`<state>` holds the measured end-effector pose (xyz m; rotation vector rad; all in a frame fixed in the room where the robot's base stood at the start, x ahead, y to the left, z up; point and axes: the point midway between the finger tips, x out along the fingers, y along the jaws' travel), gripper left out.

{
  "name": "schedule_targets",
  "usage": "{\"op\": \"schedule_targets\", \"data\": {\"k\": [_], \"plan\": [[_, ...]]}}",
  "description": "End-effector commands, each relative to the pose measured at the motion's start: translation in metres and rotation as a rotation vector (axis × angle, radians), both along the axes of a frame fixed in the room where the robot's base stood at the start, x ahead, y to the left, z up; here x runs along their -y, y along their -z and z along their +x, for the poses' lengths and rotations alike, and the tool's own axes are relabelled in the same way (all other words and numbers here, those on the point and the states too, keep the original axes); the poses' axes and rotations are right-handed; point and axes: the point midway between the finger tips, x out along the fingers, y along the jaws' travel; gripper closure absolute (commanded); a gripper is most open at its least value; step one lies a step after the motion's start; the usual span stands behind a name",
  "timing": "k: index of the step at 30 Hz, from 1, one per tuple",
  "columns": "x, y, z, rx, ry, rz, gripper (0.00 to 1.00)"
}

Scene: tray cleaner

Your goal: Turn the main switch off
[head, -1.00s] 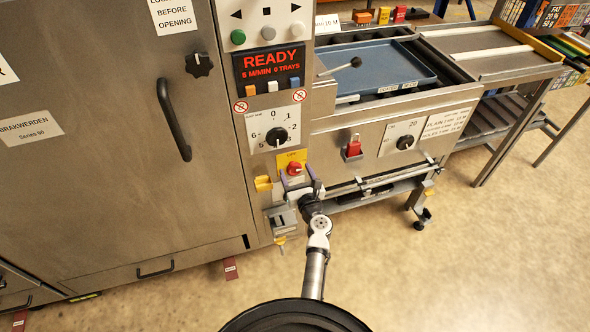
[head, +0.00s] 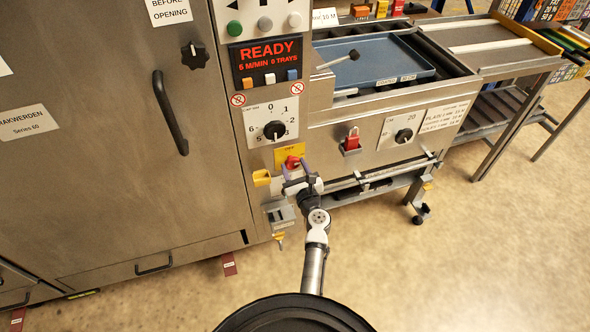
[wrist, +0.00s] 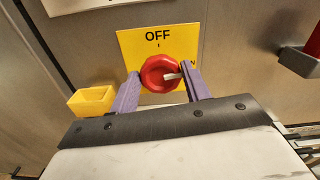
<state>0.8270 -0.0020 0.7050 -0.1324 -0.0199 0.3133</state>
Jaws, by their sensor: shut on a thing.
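The main switch is a red round knob (wrist: 154,72) on a yellow plate (wrist: 131,43). In the wrist view, "OFF" stands at the plate's top, and a letter "N" shows at its right beside my finger. The knob's white pointer mark (wrist: 172,76) points right, toward that letter. My gripper (wrist: 161,80) has its two purple fingers on either side of the knob, shut on it. In the head view, the knob (head: 291,162) sits low on the machine front, with my gripper (head: 295,168) at it from below.
A yellow holder (wrist: 92,101) juts out just left of the switch. A dial (head: 274,130) is above it. A red switch (head: 352,140) and a horizontal rail (head: 385,174) are to the right. The floor at right is clear.

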Motion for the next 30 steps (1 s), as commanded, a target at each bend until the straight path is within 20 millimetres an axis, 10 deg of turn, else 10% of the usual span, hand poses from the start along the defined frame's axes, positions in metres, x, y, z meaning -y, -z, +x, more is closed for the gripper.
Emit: {"op": "schedule_targets", "data": {"k": [30], "plan": [[-0.0045, 0.0039, -0.0001, 0.299, 0.001, -0.900, 0.76]]}}
